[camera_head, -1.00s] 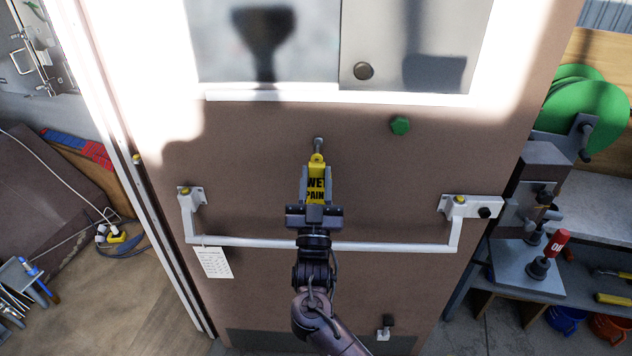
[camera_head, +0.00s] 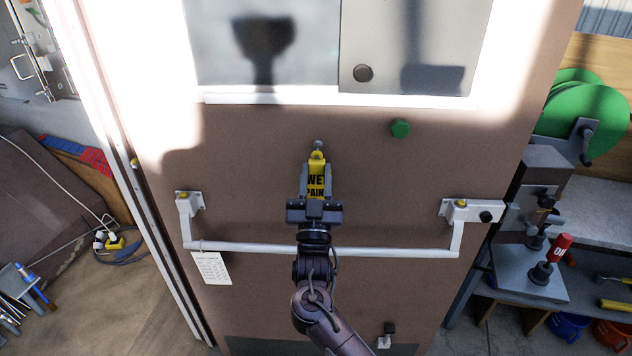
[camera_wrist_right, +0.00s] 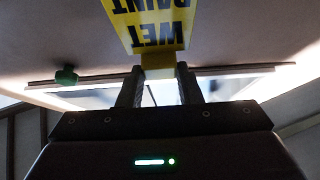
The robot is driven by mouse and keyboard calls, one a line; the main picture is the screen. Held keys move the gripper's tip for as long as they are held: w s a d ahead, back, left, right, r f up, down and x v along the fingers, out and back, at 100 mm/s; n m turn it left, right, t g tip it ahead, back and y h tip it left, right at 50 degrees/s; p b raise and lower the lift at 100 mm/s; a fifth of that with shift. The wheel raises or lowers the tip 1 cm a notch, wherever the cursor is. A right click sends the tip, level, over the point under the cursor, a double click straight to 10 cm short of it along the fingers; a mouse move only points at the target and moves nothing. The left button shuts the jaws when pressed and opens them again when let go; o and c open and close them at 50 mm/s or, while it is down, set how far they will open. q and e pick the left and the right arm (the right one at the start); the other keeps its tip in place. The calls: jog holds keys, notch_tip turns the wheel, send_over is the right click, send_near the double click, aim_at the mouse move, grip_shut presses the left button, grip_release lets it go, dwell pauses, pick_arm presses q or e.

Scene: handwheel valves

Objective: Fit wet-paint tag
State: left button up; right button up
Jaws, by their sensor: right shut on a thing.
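The yellow wet-paint tag (camera_head: 316,181) has black lettering and stands upright in front of the brown door. My right gripper (camera_head: 316,192) is shut on it. In the right wrist view the tag (camera_wrist_right: 150,22) shows with its lettering upside down, and its narrow yellow neck is between the fingers (camera_wrist_right: 159,85). A small grey peg (camera_head: 318,144) on the door shows just above the tag's top end. I cannot tell whether the tag's top touches the peg or is around it. My left gripper is not in view.
A white push bar (camera_head: 380,252) crosses the door below the tag, with a paper card (camera_head: 211,268) hanging at its left. A green knob (camera_head: 400,128) sits up and right of the peg. A bench with a green reel (camera_head: 590,115) stands at the right.

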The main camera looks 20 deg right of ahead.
jog(key=shift+w+d+b, duration=0.2)
jog(key=shift+w+b, duration=0.1)
jog(key=shift+w, duration=0.2)
jog(key=shift+w+d+b, duration=0.2)
jog(key=shift+w+b, duration=0.1)
jog(key=shift+w, duration=0.2)
jog(key=o, duration=1)
jog(key=shift+o, duration=0.2)
jog(key=shift+s, duration=0.1)
